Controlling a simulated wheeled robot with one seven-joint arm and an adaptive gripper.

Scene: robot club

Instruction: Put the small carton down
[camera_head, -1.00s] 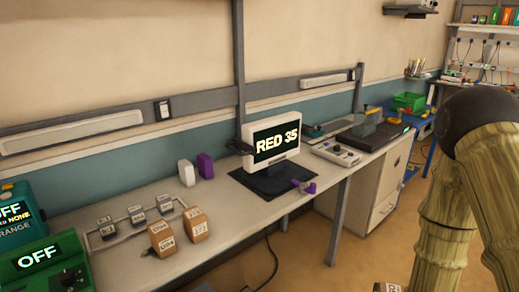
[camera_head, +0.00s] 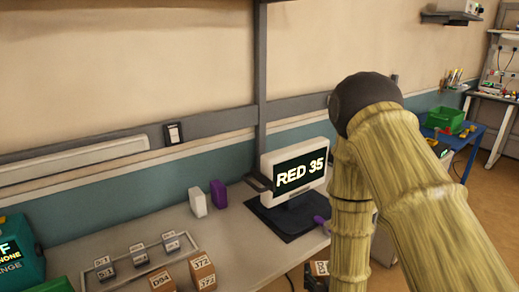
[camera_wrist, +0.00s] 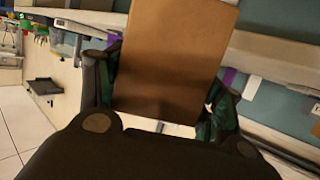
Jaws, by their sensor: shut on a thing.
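The small carton (camera_wrist: 175,60) is plain brown and fills the upper middle of the wrist view. My gripper (camera_wrist: 160,100) is shut on it, with dark fingers at its left and right sides. In the head view a labelled carton top (camera_head: 319,267) shows low beside my arm, in front of the bench edge; most of it is hidden. Two other cartons with printed labels (camera_head: 203,272) stand on the bench (camera_head: 232,238), near small labelled blocks on a rack (camera_head: 137,256).
A teal device (camera_head: 20,250) is at the left. Bare bench lies between the cartons and the monitor.

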